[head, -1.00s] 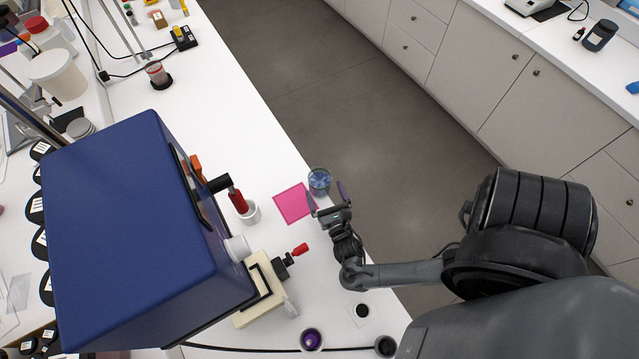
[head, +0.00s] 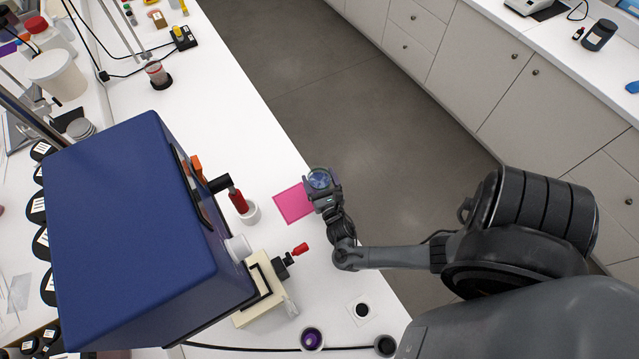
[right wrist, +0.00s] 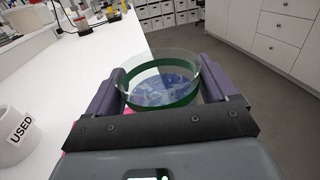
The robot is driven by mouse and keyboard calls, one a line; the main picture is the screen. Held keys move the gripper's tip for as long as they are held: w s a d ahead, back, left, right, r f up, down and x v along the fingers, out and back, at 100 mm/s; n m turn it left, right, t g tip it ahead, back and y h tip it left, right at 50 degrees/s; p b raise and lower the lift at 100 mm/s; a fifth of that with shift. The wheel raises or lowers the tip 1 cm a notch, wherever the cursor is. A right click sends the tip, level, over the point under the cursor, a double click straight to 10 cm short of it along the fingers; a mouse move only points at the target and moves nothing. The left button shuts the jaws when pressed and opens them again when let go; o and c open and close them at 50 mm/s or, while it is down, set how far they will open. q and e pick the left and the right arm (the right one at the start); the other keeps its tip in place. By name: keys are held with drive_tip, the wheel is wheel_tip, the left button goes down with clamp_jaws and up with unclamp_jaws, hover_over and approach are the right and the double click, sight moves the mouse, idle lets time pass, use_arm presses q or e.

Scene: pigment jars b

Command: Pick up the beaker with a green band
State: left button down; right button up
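The beaker with a green band (right wrist: 188,99) is clear glass and stands upright at the counter's edge. It holds bluish contents. In the head view the beaker (head: 319,179) sits beside the pink square. My right gripper (head: 321,184) is around it, one finger on each side. In the right wrist view the fingers of the right gripper (right wrist: 162,90) look widely spread, and the beaker nearly fills the gap. Whether they touch the glass is hard to tell. My left gripper is not in view.
The pink square (head: 294,203) lies flat left of the beaker. A white cup marked USED (right wrist: 14,136) stands farther left, near a large blue box-shaped machine (head: 135,220). The white counter (head: 245,130) beyond the beaker is clear. The floor drops away right of the edge.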

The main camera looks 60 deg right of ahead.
drive_tip(key=c, duration=0.7)
drive_tip(key=shift+o, duration=0.2)
drive_tip(key=shift+r, duration=0.2)
